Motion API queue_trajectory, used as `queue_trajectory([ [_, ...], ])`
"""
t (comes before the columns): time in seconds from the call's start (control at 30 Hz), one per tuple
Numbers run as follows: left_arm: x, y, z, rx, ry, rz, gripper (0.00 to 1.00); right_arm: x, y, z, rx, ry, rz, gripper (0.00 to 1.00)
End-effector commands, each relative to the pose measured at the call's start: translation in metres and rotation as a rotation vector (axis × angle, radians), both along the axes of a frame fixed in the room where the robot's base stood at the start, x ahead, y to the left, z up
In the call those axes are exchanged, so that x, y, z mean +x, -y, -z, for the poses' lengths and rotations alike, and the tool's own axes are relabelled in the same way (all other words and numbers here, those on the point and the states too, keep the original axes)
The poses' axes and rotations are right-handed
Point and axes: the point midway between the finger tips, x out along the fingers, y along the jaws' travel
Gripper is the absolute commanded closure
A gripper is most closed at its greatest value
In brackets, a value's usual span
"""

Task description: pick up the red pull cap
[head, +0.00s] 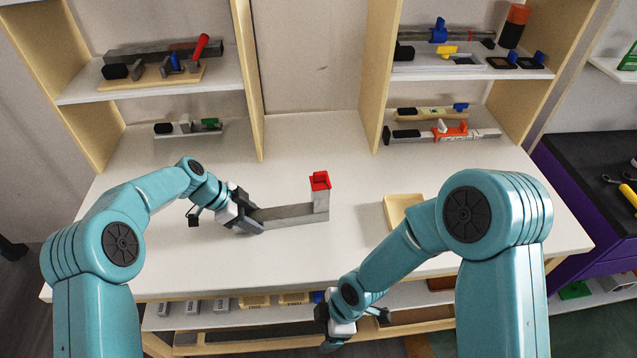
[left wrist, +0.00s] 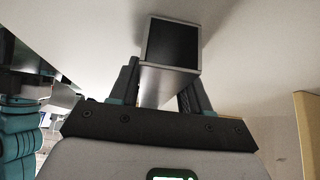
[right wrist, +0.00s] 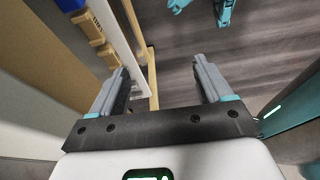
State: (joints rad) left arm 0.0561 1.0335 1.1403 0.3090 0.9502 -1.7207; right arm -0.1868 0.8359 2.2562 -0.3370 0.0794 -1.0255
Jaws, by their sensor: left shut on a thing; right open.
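The red pull cap (head: 320,181) sits on top of a short grey upright post (head: 321,201) at the right end of a long grey bar (head: 290,216) near the table's middle. My left gripper (head: 245,214) is shut on the bar's left end, well left of the cap. In the left wrist view its fingers (left wrist: 160,88) flank a grey piece with a dark face (left wrist: 172,43); the cap is not visible there. My right gripper (head: 352,322) is at the table's front edge, away from the cap. In the right wrist view it is open and empty (right wrist: 161,82).
A cream tray (head: 402,212) lies right of the bar, partly behind my right arm. Shelves at the back left (head: 160,88) and back right (head: 470,72) carry tools and blocks. A lower shelf under the front edge holds several small items. The tabletop behind the cap is clear.

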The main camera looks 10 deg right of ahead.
Motion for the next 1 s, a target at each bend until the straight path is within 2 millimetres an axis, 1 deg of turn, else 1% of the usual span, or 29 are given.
queue_trajectory([
  [0.03,0.000,0.000,-0.001,-0.001,0.001,-0.001,0.97,0.007,-0.008,-0.010,-0.015,0.059,-0.160,0.21],
  [0.1,0.000,0.000,-0.001,-0.001,0.001,-0.001,0.97,0.015,-0.016,-0.021,-0.041,0.128,-0.376,0.21],
  [0.2,0.000,0.000,-0.001,-0.001,0.001,-0.001,0.97,0.024,-0.026,-0.035,-0.078,0.210,-0.635,0.21],
  [0.27,0.000,0.000,-0.001,-0.001,0.001,-0.001,0.97,0.030,-0.031,-0.045,-0.104,0.254,-0.776,0.21],
  [0.37,0.000,0.000,-0.001,-0.001,0.001,-0.001,0.97,0.043,-0.041,-0.064,-0.159,0.326,-1.001,0.21],
  [0.4,0.000,0.000,-0.001,-0.001,0.001,-0.001,0.97,0.052,-0.046,-0.076,-0.192,0.359,-1.088,0.21],
  [0.43,0.000,0.000,-0.001,-0.001,0.001,-0.001,0.97,0.061,-0.050,-0.087,-0.220,0.382,-1.130,0.21],
  [0.47,0.000,0.000,-0.001,-0.001,0.001,-0.001,0.97,0.069,-0.052,-0.096,-0.245,0.394,-1.133,0.21],
  [0.5,0.000,0.000,-0.001,-0.001,0.001,-0.001,0.97,0.081,-0.053,-0.108,-0.270,0.398,-1.084,0.21],
  [0.67,0.000,0.000,-0.001,-0.001,0.001,-0.001,0.97,0.106,-0.049,-0.130,-0.295,0.376,-0.799,0.21],
  [0.77,0.000,0.000,-0.001,-0.001,0.001,-0.001,0.97,0.122,-0.046,-0.144,-0.296,0.360,-0.590,0.21],
  [0.87,0.000,0.000,-0.001,-0.001,0.001,-0.001,0.97,0.139,-0.041,-0.163,-0.286,0.340,-0.339,0.21],
  [0.97,0.000,0.000,-0.001,-0.001,0.001,-0.001,0.97,0.160,-0.034,-0.186,-0.263,0.314,-0.035,0.21],
  [1.0,0.000,0.000,-0.001,-0.001,0.001,-0.001,0.97,0.167,-0.031,-0.196,-0.249,0.301,0.092,0.21],
])
